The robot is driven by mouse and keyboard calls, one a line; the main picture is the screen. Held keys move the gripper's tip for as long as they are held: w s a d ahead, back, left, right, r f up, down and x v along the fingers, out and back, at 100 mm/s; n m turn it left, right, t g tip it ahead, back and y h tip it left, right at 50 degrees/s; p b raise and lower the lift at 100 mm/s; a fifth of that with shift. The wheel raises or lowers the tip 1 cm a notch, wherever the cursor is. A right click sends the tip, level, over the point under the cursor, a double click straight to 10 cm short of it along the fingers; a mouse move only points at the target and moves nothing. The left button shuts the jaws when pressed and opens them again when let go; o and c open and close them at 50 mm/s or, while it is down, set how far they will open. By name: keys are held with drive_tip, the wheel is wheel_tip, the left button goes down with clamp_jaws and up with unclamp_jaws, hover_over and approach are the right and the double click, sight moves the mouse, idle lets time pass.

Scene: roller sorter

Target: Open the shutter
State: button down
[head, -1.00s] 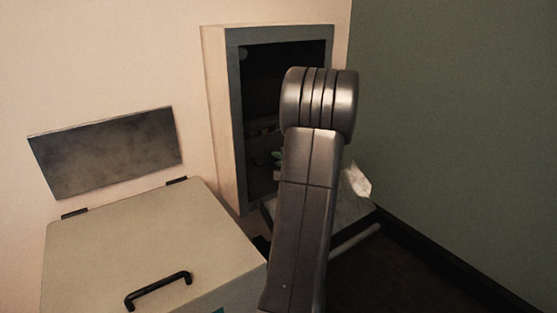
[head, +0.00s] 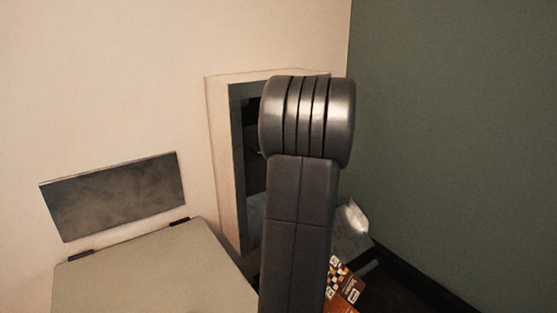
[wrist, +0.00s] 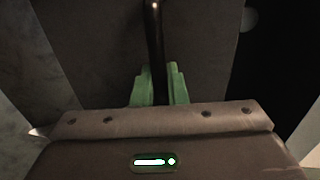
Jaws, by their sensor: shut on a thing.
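In the wrist view a grey-brown panel, which looks like the shutter (wrist: 95,55), fills the upper middle. A dark bar handle (wrist: 155,28) runs up its face. The green fingers of my gripper (wrist: 159,78) sit on both sides of the handle's lower part and are shut on it. A dark gap lies right of the panel's edge. In the head view the pale wall frame (head: 222,160) around the opening shows mainly at its left side. My arm covers much of the opening, and my gripper is hidden there.
A beige lidded box (head: 150,275) stands at lower left, below a grey metal plate (head: 115,195) on the wall. A crumpled pale packet (head: 354,218) and an orange patterned package (head: 344,290) lie low, right of my arm. A green wall (head: 450,130) closes off the right.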

drive_tip(key=shift+r, duration=0.75)
drive_tip(key=c, duration=1.5)
unclamp_jaws()
drive_tip(key=shift+c, duration=0.2)
drive_tip(key=shift+s+d, duration=0.1)
drive_tip(key=p+v, duration=0.1)
drive_tip(key=v, duration=1.2)
drive_tip(key=shift+s, duration=0.3)
